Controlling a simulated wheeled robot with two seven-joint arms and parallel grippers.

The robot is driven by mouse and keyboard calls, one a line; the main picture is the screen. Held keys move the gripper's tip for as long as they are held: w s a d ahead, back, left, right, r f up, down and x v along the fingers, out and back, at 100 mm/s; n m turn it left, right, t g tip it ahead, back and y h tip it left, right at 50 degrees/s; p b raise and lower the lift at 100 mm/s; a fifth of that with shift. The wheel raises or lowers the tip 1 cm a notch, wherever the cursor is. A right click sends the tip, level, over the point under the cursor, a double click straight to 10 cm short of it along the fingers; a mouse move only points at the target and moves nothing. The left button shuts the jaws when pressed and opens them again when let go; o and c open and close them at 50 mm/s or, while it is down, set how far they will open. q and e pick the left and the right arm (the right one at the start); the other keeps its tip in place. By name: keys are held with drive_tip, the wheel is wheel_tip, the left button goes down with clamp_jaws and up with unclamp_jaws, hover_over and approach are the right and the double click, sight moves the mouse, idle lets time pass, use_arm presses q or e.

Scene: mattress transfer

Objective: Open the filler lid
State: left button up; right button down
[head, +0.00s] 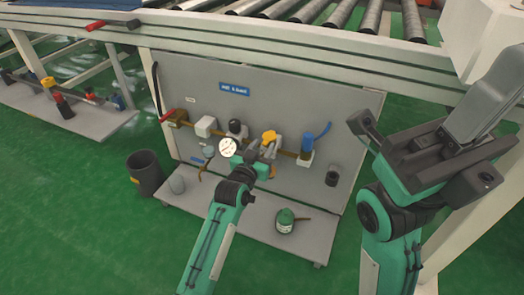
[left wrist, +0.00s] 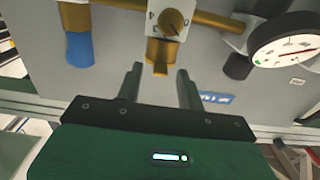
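A fitting with an orange-yellow top (head: 268,136) stands on the pipe of the grey panel, partly behind my left gripper. In the left wrist view, which looks upside down, a brass piece (left wrist: 160,55) lies between and just beyond the fingertips, under a white block with a brass knob (left wrist: 174,23). I cannot tell for certain which part is the filler lid. My left gripper (head: 268,150) is open and empty in front of this fitting; its spread fingers show in the left wrist view (left wrist: 159,85). My right gripper (head: 415,150) is open and empty, right of the panel.
A gauge (head: 228,147) is left of my left gripper, and a blue cylinder (head: 307,143) is on its right. A green can (head: 285,219) stands on the shelf (head: 245,226). A dark bin (head: 145,173) is at the left. Rollers (head: 372,16) run above the panel.

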use_arm(q)
drive_tip(key=shift+w, duration=0.1)
clamp_jaws()
idle(0.3)
